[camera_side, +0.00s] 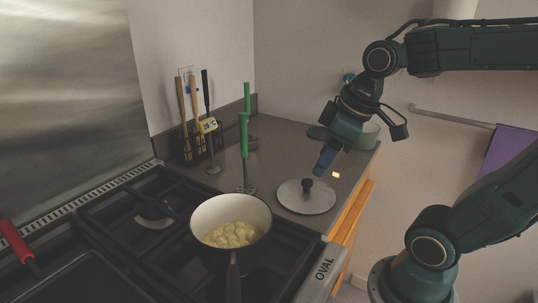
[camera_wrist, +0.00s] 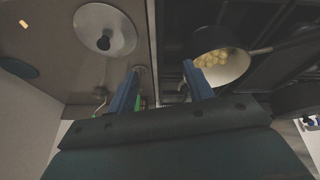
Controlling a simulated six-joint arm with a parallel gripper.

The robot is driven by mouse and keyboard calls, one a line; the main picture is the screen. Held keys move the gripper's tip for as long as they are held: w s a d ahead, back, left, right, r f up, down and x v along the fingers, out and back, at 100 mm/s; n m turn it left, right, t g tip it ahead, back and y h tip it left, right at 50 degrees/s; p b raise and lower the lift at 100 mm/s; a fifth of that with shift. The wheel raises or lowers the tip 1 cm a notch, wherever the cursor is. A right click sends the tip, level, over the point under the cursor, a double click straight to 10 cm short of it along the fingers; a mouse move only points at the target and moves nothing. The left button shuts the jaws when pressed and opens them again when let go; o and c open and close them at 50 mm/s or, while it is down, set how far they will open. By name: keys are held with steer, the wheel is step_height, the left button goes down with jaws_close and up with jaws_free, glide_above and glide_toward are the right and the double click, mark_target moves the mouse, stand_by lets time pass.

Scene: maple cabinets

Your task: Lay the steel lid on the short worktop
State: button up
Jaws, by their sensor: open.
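The steel lid (camera_side: 306,197) is a round grey disc with a black knob, lying flat on the short worktop (camera_side: 275,146) just right of the stove. It also shows in the wrist view (camera_wrist: 106,29) at the upper left. My gripper (camera_side: 322,168) is above the worktop, over and slightly right of the lid's knob in the side view, apart from it. In the wrist view its two blue fingers (camera_wrist: 158,82) are spread with nothing between them.
A pot (camera_side: 232,228) with pale yellow pieces of food stands on the stove (camera_side: 125,215), left of the lid. A utensil rack (camera_side: 196,142) and green-handled tools (camera_side: 244,135) stand at the back.

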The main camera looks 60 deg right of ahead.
steer(key=shift+s+a+m+t, duration=0.2)
steer(key=shift+s+a+m, duration=0.25)
steer(key=shift+s, duration=0.3)
steer(key=shift+s+a+m+t, duration=0.2)
steer(key=shift+s+a+m, duration=0.15)
steer(key=shift+s, duration=0.4)
steer(key=shift+s+a+m+t, duration=0.2)
steer(key=shift+s+a+m, duration=0.25)
steer(key=shift+s, duration=0.3)
